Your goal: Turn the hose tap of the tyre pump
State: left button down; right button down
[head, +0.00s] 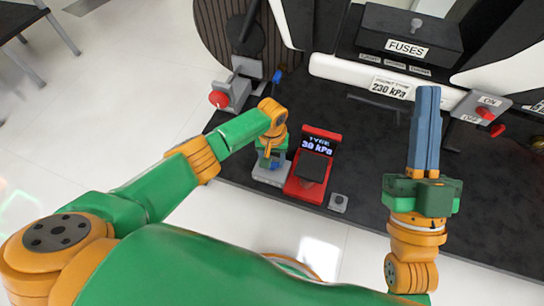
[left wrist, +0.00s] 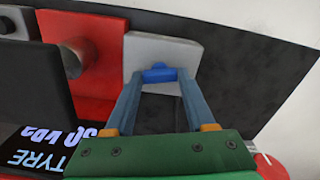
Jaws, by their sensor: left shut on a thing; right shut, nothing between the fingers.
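The tyre pump (head: 311,170) is a red unit with a lit display reading TYRE and a kPa figure, near the front edge of the dark bench. On its left is a grey block (head: 271,174), mostly under my left gripper (head: 268,160). In the left wrist view the block (left wrist: 163,48) is pale grey and bears a small blue tap handle (left wrist: 158,74). My left gripper's fingertips are shut on this blue handle, one on each side. My right gripper (head: 427,92) is shut and empty, pointing away over the bench, well right of the pump.
A small grey box with a dark knob (head: 338,202) stands right of the pump. A red-knobbed grey device (head: 231,94) is at the left edge. Behind are a FUSES box (head: 410,35), a 230 kPa label (head: 391,87) and an ON/OFF lever unit (head: 484,107).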

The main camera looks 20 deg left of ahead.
pick_arm(q)
jog(key=shift+r+n+p, duration=0.15)
jog(key=shift+n+p, duration=0.4)
jog(key=shift+n, duration=0.45)
jog(key=n+p, duration=0.1)
jog(key=n, duration=0.3)
jog(key=shift+n, duration=0.6)
pick_arm(e)
notch_tip(320, 180, down, 18)
jog(key=w+d+m+g+h, duration=0.1)
jog(key=g+h, duration=0.3)
jog(key=g, duration=0.6)
jog(key=shift+w+d+g, duration=0.4)
jog(key=shift+w+d, duration=0.1)
jog(key=shift+w, duration=0.35)
jog(key=shift+f, duration=0.15)
pick_arm(q)
jog(key=shift+c, duration=1.2)
grip_release()
pick_arm(e)
jog(key=shift+h, duration=0.3)
